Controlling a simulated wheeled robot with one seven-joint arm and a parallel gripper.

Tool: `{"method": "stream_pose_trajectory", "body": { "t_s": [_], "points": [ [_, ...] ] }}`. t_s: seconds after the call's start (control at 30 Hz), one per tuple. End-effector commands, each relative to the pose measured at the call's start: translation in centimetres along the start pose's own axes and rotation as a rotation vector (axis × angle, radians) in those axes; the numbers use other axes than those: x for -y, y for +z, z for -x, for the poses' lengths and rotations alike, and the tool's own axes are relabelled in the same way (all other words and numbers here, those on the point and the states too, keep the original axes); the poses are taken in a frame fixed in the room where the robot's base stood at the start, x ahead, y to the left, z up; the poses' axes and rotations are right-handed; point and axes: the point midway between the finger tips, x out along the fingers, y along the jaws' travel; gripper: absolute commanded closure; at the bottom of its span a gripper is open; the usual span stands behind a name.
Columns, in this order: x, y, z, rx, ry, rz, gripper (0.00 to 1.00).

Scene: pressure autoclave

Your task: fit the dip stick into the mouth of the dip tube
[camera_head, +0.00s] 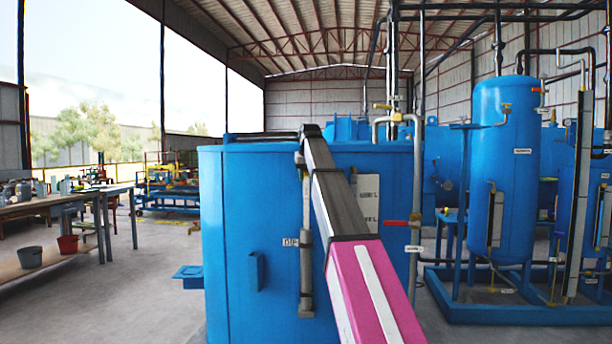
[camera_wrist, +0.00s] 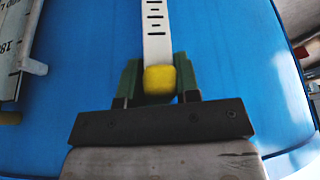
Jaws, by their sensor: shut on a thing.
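My gripper (camera_wrist: 160,78) is shut on the yellow knob end of the dip stick (camera_wrist: 156,32), between its two green fingers. The stick is a flat white strip with black marks, running away from the fingers to the top edge of the wrist view, where its far end is cut off. The dip tube (camera_head: 306,265) is a grey upright pipe on the front of the blue tank (camera_head: 235,200), beside a small label. My arm covers part of it in the head view, and its mouth is not clear. I cannot make out the gripper or stick in the head view.
A white plate with scale marks (camera_wrist: 16,45) shows at left in the wrist view. A red-handled valve (camera_head: 396,223) and pipe stand right of my arm. A blue upright vessel (camera_head: 503,150) is further right. A workbench (camera_head: 60,200) is at left, with open floor between.

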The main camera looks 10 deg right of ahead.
Motion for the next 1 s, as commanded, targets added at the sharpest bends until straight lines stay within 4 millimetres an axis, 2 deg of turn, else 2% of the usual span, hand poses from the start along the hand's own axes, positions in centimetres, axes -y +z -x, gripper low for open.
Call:
{"method": "stream_pose_trajectory", "body": {
  "t_s": [1.0],
  "points": [
    [0.0,0.8,-2.0,-0.001,0.0,0.0,1.0]
  ]
}}
